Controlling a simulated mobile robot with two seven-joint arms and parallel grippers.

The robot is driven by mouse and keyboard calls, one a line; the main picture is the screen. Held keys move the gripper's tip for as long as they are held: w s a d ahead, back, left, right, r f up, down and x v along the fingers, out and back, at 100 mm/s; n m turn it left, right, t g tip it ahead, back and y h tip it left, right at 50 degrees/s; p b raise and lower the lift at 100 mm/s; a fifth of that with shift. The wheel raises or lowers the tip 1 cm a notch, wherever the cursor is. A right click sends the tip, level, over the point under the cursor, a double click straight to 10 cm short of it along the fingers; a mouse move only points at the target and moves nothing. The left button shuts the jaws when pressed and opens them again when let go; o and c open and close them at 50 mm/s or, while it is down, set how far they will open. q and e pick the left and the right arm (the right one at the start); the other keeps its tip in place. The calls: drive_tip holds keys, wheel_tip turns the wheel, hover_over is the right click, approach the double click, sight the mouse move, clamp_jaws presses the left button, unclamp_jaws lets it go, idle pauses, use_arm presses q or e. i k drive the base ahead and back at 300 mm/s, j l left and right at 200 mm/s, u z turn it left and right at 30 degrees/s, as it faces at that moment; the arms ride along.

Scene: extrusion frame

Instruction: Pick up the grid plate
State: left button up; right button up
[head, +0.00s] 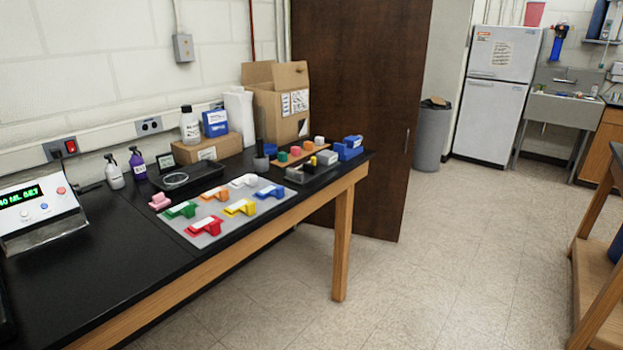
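No thing is clearly recognizable as a grid plate in the head view. A flat grey plate (212,211) lies on the black bench, with several coloured pieces on it. They include a red piece (203,227), a green piece (181,209), a yellow piece (239,208) and a blue piece (270,191). No grid pattern can be made out on the plate. Neither of my grippers is in view.
The black bench (110,245) has bare room at its front left. A digital device (40,208) stands at the left. A cardboard box (276,105) and bottles stand along the wall. A wooden board (290,158) with coloured blocks lies near the far end. The floor (450,250) is clear.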

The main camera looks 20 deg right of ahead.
sight(250, 180)
drive_tip(key=z, duration=0.25)
drive_tip(key=i+l, duration=0.25)
drive_tip(key=l, duration=0.15)
drive_tip(key=i+l+u, duration=0.1)
drive_tip(key=i+l, duration=0.15)
drive_tip(key=l, duration=0.2)
drive_tip(key=i+l+u, duration=0.4)
drive_tip(key=l, duration=0.65)
drive_tip(key=i+l+u, duration=0.4)
drive_tip(key=l, duration=0.75)
drive_tip(key=i+l+u, duration=0.1)
drive_tip(key=l+u, duration=0.3)
drive_tip(key=l, duration=0.8)
drive_tip(key=l+u, duration=0.35)
drive_tip(key=l, duration=0.85)
drive_tip(key=k, duration=0.05)
